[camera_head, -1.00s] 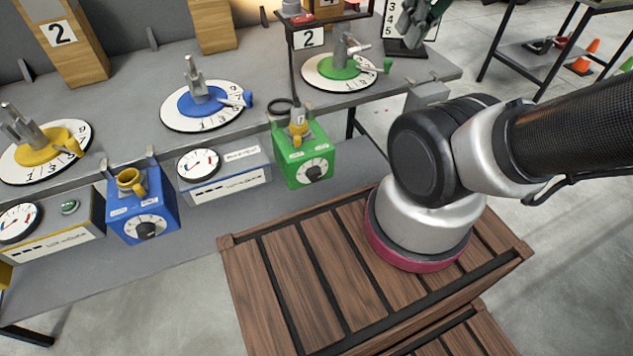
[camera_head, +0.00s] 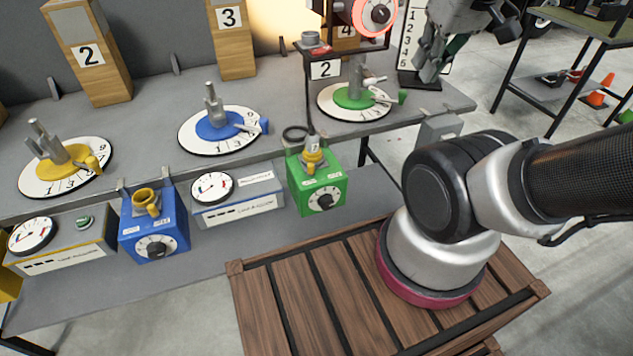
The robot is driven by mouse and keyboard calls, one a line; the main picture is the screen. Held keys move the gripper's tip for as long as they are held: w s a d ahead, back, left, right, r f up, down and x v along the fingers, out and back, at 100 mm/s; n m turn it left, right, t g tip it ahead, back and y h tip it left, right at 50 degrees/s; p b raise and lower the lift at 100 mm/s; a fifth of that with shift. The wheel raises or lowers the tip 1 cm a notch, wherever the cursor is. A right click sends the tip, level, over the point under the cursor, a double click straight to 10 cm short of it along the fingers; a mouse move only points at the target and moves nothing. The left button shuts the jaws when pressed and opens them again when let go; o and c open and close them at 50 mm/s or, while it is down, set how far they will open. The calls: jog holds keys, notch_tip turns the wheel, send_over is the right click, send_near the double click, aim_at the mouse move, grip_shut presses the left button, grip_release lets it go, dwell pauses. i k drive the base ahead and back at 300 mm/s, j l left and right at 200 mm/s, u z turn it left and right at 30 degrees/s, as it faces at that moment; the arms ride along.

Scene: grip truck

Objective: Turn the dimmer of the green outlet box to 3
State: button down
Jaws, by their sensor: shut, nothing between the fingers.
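The green outlet box (camera_head: 334,169) hangs at the front edge of the grey bench, right of centre. Its dimmer (camera_head: 324,201) is a black knob on a white dial on the front face; the dial's numbers are too small to read. A yellow plug (camera_head: 312,160) with a black cable sits on top of the box. My gripper (camera_head: 428,72) is at the upper right, above the bench and well apart from the green box. It is shut and empty, and its upper part is cut off by the frame.
A blue outlet box (camera_head: 172,229) with its own dimmer hangs further left. Turntables with blue (camera_head: 217,125), yellow and green centres stand on the bench. A red-ringed dial (camera_head: 375,14) is at the top. A slatted wooden crate (camera_head: 300,285) stands below, near my arm.

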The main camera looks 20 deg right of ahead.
aim_at(326, 202)
jog(key=u, duration=0.3)
jog(key=l+u, duration=0.2)
jog(key=u, duration=0.15)
jog(key=l+u, duration=0.35)
jog(key=k+u, duration=0.1)
jog(key=u, duration=0.2)
jog(key=k+l+u, duration=0.1)
jog(key=k+l, duration=0.15)
jog(key=l, duration=0.2)
jog(key=k+l+u, duration=0.15)
jog(key=l, duration=0.35)
jog(key=k+l+u, duration=0.1)
jog(key=k+l, duration=0.25)
jog(key=k+l+u, duration=0.15)
jog(key=k+l, duration=0.15)
jog(key=l, duration=0.15)
